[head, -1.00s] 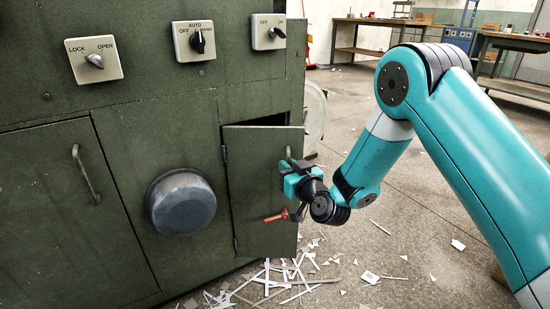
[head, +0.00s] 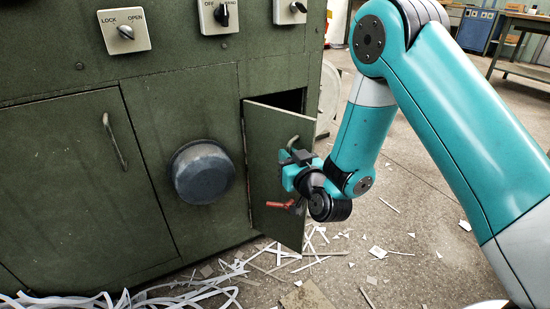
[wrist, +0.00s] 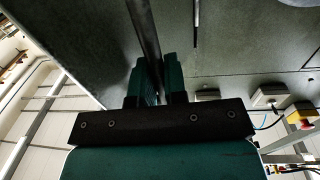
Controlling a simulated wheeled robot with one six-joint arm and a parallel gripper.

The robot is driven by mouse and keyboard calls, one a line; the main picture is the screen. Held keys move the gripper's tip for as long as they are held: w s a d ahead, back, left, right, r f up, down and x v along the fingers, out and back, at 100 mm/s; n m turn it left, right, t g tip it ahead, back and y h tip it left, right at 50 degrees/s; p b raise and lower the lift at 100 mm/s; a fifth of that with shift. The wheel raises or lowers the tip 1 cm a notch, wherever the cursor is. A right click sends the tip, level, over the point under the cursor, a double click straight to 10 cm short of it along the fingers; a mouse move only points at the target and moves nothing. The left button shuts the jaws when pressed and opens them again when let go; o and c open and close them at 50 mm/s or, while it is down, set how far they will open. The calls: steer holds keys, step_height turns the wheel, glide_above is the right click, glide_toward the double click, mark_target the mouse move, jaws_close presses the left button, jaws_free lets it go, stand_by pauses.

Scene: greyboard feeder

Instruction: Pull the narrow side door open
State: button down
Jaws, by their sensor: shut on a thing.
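The narrow side door (head: 268,172) is the small green door at the right end of the green cabinet. It stands ajar, swung out on its left edge, with a dark gap above it. Its bar handle (head: 292,143) is near its free right edge. My gripper (head: 290,170) is at this handle. In the wrist view my gripper (wrist: 161,85) has its two teal fingers closed on either side of the metal bar (wrist: 146,35). A red lever (head: 280,205) is on the door below my gripper. My gripper hides the lower part of the handle.
Switch plates (head: 124,31) are above. Paper strips and scraps (head: 285,255) litter the floor in front.

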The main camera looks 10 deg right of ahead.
steer(key=shift+s+a, duration=0.15)
steer(key=shift+s, duration=0.05)
stand_by(0.3)
steer(key=c, duration=1.2)
jaws_free()
steer(key=shift+s, duration=0.15)
